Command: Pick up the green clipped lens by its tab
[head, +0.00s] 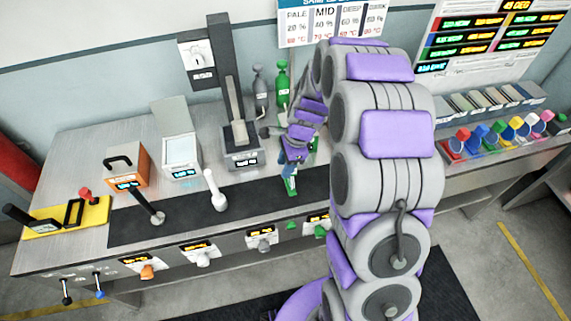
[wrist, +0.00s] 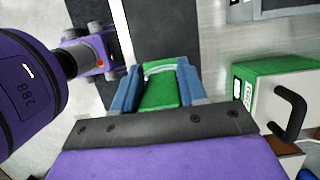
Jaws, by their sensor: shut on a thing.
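The green clipped lens (wrist: 160,92) shows in the wrist view as a green piece with a pale curved edge at its far end. My gripper (wrist: 157,80) has its two blue fingers on either side of it and is shut on it. In the head view my gripper (head: 290,184) is over the dark mat on the bench, below the tall press. The lens is too small there to make out clearly, and whether it touches the mat cannot be told.
A green-topped box (wrist: 275,95) with a black handle stands right of my gripper in the wrist view. The press (head: 240,140) stands behind my gripper in the head view. A white pestle-shaped tool (head: 214,190) and a black-handled tool (head: 150,208) are to the left. Coloured pieces (head: 500,135) sit at the right.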

